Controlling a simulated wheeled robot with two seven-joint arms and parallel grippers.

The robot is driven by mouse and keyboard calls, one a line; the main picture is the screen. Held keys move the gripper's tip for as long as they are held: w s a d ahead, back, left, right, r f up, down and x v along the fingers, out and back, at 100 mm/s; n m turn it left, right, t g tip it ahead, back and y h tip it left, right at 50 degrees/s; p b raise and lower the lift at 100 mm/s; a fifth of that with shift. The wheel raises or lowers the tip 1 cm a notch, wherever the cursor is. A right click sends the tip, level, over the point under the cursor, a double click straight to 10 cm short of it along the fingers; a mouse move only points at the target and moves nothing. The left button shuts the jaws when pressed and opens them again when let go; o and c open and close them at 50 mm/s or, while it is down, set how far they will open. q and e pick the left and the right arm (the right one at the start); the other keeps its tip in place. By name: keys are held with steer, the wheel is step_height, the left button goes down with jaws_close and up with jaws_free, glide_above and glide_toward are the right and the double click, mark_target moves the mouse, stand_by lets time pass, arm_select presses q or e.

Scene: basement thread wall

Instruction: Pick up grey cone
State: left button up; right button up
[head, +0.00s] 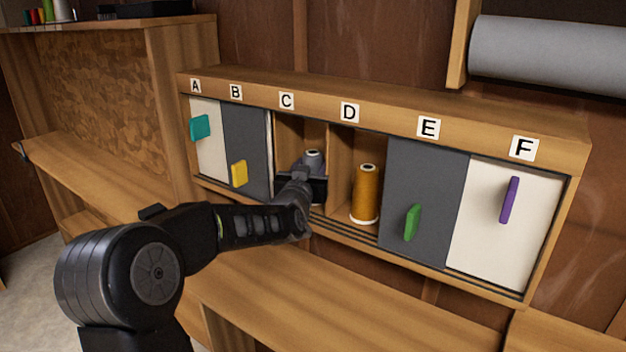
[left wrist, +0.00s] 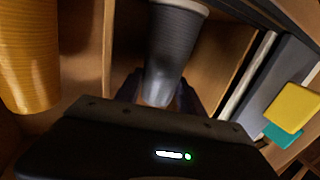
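The grey cone (head: 314,160) stands in the open compartment C of the wall cabinet, with its upper part showing above my left gripper (head: 303,186). In the left wrist view the grey cone (left wrist: 175,45) appears upside down, with its narrow end towards the gripper. The dark fingers of my left gripper (left wrist: 160,97) lie on either side of that end. A sliver of wood shows between the cone and one finger, so the gripper looks open. The gripper hides the cone's lower part in the head view. My right gripper is not in view.
An orange cone (head: 366,195) stands in compartment D, right beside; it also shows in the left wrist view (left wrist: 28,60). Sliding panels with teal (head: 200,127), yellow (head: 239,173), green (head: 412,222) and purple (head: 509,200) handles cover the other compartments. A wooden bench (head: 330,300) lies below.

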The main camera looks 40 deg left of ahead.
arm_select(q)
jaws_close()
steer(key=shift+r, duration=0.1)
stand_by(0.3)
steer(key=r+b, duration=0.1)
steer(key=r, duration=0.6)
steer(key=shift+s, duration=0.2)
steer(key=s+b, duration=0.7)
steer(key=s, duration=1.2)
steer(key=shift+s+d+b, duration=0.2)
steer(key=shift+s+b, duration=0.1)
